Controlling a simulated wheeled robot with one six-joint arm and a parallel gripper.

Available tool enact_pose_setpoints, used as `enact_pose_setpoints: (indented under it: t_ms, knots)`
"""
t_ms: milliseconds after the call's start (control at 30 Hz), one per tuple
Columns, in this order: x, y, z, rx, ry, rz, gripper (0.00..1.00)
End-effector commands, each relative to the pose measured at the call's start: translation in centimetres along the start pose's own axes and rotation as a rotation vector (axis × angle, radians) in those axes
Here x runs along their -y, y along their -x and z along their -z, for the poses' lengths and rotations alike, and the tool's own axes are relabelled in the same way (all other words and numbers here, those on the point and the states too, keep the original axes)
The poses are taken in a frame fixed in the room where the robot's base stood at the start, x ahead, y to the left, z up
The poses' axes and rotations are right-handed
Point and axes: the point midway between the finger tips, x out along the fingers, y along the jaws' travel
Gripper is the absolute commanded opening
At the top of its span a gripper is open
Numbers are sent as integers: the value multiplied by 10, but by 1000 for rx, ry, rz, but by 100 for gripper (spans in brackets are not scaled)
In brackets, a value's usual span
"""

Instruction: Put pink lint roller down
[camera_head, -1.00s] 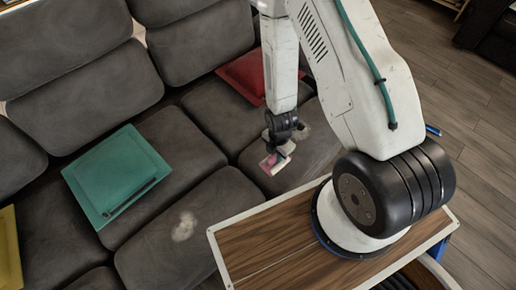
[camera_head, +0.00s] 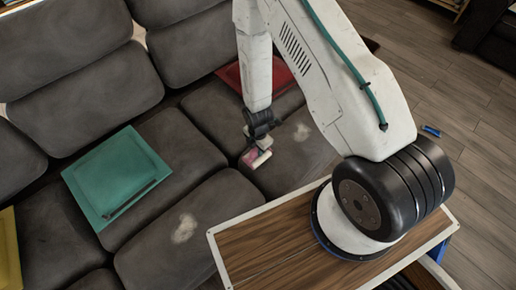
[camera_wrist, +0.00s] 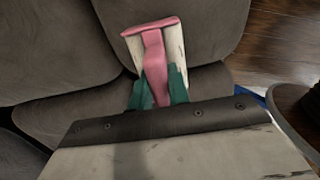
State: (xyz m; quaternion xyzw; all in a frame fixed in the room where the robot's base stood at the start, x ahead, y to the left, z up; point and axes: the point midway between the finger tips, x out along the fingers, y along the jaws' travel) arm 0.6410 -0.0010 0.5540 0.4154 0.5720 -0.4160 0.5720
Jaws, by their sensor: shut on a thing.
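The pink lint roller (camera_head: 252,157) has a pink body and a white part, and hangs in my gripper (camera_head: 258,146) over the grey sofa seat in the head view. In the wrist view the pink lint roller (camera_wrist: 152,50) sticks out beyond the green fingertips of my gripper (camera_wrist: 158,92), which are shut on its pink handle. Whether the roller touches the sofa cushion cannot be told. The grey sofa (camera_head: 200,205) has pale lint patches (camera_head: 185,228) on its seats, one left of and below the gripper and one to its right.
A teal square cushion or folder (camera_head: 115,175) with a dark pen-like stick lies on the sofa to the left. A red cushion (camera_head: 228,75) lies behind my arm. A yellow item (camera_head: 9,250) is at the left edge. A wooden-topped surface (camera_head: 250,250) lies under my arm's base.

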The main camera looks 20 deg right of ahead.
Motion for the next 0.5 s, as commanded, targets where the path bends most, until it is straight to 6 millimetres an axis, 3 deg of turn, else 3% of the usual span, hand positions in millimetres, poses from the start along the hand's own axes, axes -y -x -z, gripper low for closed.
enact_pose_setpoints:
  t_ms: [133,167,200,233,500]
  knots:
    - [0,-2,0,0,0,1,0]
    - [0,-2,0,0,0,0,23]
    - [0,-2,0,0,0,0,35]
    - [0,-2,0,0,0,0,40]
    - [0,-1,0,0,0,0,40]
